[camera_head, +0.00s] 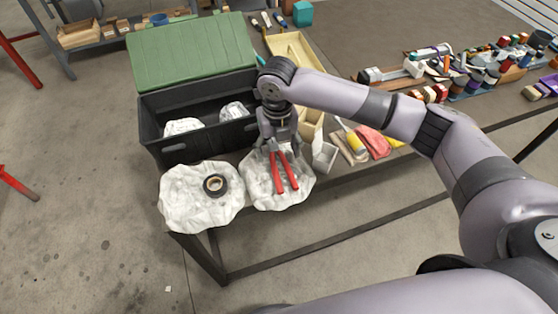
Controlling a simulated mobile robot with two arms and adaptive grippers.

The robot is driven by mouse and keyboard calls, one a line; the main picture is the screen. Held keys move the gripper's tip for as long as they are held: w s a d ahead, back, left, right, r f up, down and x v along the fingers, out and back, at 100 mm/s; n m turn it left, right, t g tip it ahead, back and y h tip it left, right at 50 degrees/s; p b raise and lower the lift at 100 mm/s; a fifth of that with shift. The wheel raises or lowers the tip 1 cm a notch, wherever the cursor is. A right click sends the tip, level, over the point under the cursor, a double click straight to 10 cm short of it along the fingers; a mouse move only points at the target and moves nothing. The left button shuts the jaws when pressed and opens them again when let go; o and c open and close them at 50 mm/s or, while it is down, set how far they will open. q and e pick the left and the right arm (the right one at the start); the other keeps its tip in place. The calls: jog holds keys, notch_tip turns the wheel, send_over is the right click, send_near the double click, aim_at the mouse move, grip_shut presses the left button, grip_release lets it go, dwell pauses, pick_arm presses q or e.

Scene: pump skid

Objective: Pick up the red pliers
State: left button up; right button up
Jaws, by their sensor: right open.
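The red pliers (283,172) lie on a crumpled white cloth (262,194) near the table's front edge, their red handles pointing toward me. My right gripper (279,146) is open and points down over the head end of the pliers. It hides the pliers' jaws. I cannot tell whether its fingers touch the pliers. My left gripper is not in view.
A black roll of tape (215,185) lies on another white cloth (180,205) to the left. Behind stands a dark toolbox (190,143) with a green lid (190,50). A small grey box (325,156), a red cloth (374,143) and a yellow-handled tool (352,140) lie to the right.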

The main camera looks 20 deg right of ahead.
aim_at(279, 164)
jog(key=f, duration=0.4)
jog(key=shift+w+d+p, duration=0.15)
jog(key=shift+d+p, duration=0.05)
jog(key=shift+p, duration=0.15)
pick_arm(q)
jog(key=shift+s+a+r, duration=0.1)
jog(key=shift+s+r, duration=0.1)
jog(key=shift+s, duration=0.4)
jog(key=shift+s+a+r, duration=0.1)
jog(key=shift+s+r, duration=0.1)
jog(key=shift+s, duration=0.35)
pick_arm(e)
jog(key=shift+c, duration=0.3)
jog(key=c, duration=0.5)
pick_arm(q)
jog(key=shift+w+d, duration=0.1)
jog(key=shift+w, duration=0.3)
pick_arm(e)
jog(key=c, duration=0.6)
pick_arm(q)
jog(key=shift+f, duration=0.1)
pick_arm(e)
jog(key=shift+o, duration=0.2)
jog(key=shift+r, duration=0.1)
